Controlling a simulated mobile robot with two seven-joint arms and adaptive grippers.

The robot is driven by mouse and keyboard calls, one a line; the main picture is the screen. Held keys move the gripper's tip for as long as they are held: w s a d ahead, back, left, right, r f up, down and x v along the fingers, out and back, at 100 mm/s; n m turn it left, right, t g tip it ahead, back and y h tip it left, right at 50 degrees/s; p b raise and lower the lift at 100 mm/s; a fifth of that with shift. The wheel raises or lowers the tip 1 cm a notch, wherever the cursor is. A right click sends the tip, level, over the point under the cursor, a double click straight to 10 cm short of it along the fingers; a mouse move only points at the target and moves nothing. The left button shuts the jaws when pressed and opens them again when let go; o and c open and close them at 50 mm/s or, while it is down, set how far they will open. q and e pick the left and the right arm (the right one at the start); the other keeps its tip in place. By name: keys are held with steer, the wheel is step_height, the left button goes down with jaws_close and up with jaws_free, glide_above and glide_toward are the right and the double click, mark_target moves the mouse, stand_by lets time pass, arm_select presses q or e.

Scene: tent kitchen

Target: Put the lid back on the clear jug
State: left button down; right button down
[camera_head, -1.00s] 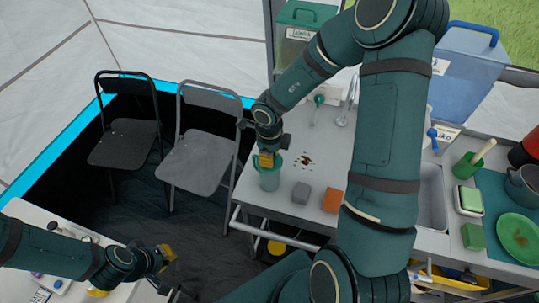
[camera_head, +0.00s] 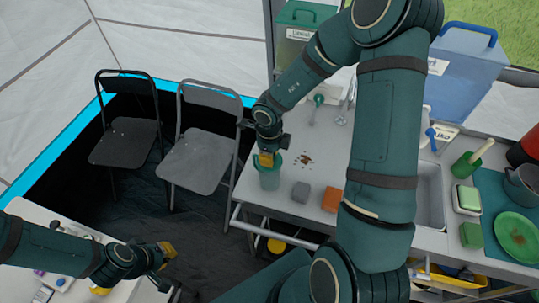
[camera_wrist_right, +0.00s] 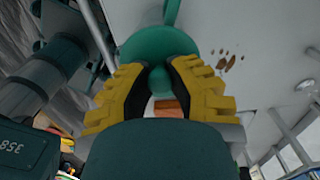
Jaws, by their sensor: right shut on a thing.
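The clear jug (camera_head: 269,181), tinted green, stands upright near the left edge of the counter. My right gripper (camera_head: 266,160) is directly above it, pointing down. In the right wrist view, the right gripper (camera_wrist_right: 157,80) is shut on the knob of the round green lid (camera_wrist_right: 140,48). The lid is at the jug's mouth. The jug's body is hidden under the lid there, and I cannot tell whether the lid is fully seated. My left gripper (camera_head: 166,252) is low at the left, away from the jug, beside the white table; its finger opening is unclear.
Two folding chairs (camera_head: 196,160) stand left of the counter. My right arm hides part of the sink area.

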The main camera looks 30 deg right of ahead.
steer(key=shift+f+p, duration=0.15)
steer(key=shift+p, duration=0.6)
stand_by(0.8)
steer(key=shift+c, duration=1.4)
jaws_free()
steer(key=shift+r, duration=3.5)
steer(key=shift+c, duration=0.3)
jaws_close()
